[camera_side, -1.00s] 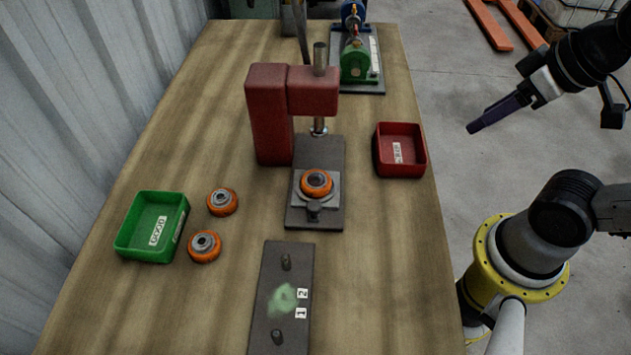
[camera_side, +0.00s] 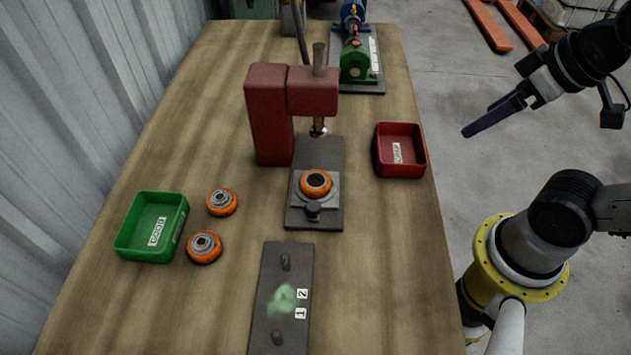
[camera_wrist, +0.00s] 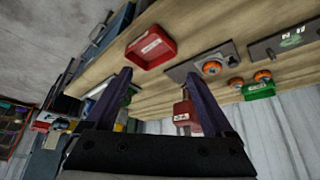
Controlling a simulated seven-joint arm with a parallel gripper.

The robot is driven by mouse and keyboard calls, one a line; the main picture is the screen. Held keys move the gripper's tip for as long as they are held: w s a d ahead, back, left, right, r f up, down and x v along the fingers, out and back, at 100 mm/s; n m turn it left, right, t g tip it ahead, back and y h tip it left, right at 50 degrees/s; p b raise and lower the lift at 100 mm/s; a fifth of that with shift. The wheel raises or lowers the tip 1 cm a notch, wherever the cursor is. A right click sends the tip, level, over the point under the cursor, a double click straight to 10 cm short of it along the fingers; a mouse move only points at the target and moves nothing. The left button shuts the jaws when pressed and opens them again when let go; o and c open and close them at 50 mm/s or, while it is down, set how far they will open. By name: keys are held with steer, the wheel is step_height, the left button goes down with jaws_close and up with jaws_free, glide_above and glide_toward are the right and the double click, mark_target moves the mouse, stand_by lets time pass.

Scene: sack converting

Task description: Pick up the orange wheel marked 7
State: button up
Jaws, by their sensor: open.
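Three orange wheels are in the side view. One wheel (camera_side: 315,184) sits on the press base under the red press. Two more, a nearer wheel (camera_side: 204,247) and a farther wheel (camera_side: 222,202), lie on the table just right of the green bin. No 7 is readable on any of them. My gripper (camera_side: 466,132) is off the table's right side, well away from all the wheels. In the wrist view its two fingers (camera_wrist: 162,80) stand wide apart with nothing between them. The wheel on the press base also shows in the wrist view (camera_wrist: 211,67).
The red press (camera_side: 270,115) stands mid-table. A green bin labelled GOOD (camera_side: 133,225) is at left, a red bin labelled SCRAP (camera_side: 411,171) at right. A dark plate with two pegs (camera_side: 268,325) lies in front. A green and blue machine (camera_side: 357,62) is at the back.

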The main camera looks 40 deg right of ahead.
steer(key=n+g+y, duration=0.1)
steer(key=n+g, duration=0.3)
steer(key=n, duration=0.5)
glide_above(316, 180)
steer(key=f, duration=1.1)
steer(key=shift+s+d+f, duration=0.25)
steer(key=shift+s+d, duration=0.1)
steer(key=shift+s, duration=0.05)
steer(key=shift+w+a+f, duration=0.15)
steer(key=shift+f, duration=1.25)
steer(key=shift+w+a+f, duration=0.15)
steer(key=shift+f, duration=1.25)
steer(key=shift+c, duration=0.3)
